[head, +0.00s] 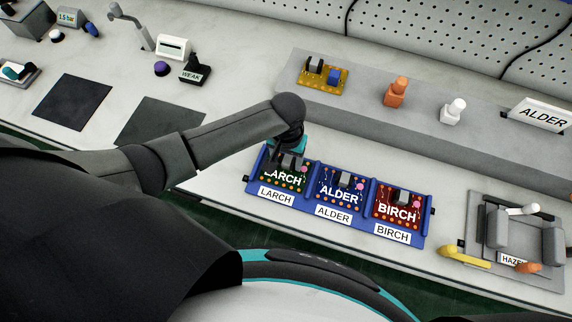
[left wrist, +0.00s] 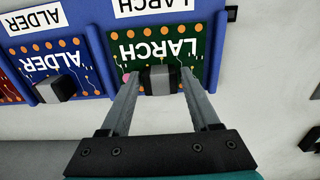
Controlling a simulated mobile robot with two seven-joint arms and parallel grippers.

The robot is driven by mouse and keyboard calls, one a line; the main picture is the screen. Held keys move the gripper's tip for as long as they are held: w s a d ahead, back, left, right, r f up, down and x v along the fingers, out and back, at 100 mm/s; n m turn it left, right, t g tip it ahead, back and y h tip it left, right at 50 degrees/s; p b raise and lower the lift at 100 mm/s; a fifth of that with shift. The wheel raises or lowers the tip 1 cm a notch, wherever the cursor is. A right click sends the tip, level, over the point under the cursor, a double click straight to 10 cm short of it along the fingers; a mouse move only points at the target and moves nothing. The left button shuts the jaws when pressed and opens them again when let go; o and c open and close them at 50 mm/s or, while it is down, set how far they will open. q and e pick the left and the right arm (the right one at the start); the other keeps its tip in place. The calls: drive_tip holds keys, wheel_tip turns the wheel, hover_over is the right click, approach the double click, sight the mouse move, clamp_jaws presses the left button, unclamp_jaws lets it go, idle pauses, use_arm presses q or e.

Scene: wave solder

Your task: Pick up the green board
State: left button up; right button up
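The green board (head: 284,179), labelled LARCH, sits in the left slot of a blue rack (head: 312,211). In the left wrist view the green board (left wrist: 187,38) shows upside down, with a grey block (left wrist: 161,80) at its edge. My left gripper (head: 290,160) is above the green board in the head view. In the left wrist view its two fingers (left wrist: 161,78) stand either side of the grey block, seemingly with narrow gaps, so it looks open. The fingers hide part of the board's edge. My right gripper is not in view.
A blue ALDER board (head: 339,195) and a red BIRCH board (head: 397,210) stand beside it in the rack. Behind is a raised shelf with a yellow board (head: 323,79) and orange (head: 396,92) and white pieces (head: 453,111). A grey HAZEL fixture (head: 513,262) is at right.

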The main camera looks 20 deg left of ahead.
use_arm(q)
clamp_jaws()
drive_tip(key=shift+r, duration=0.15)
idle(0.5)
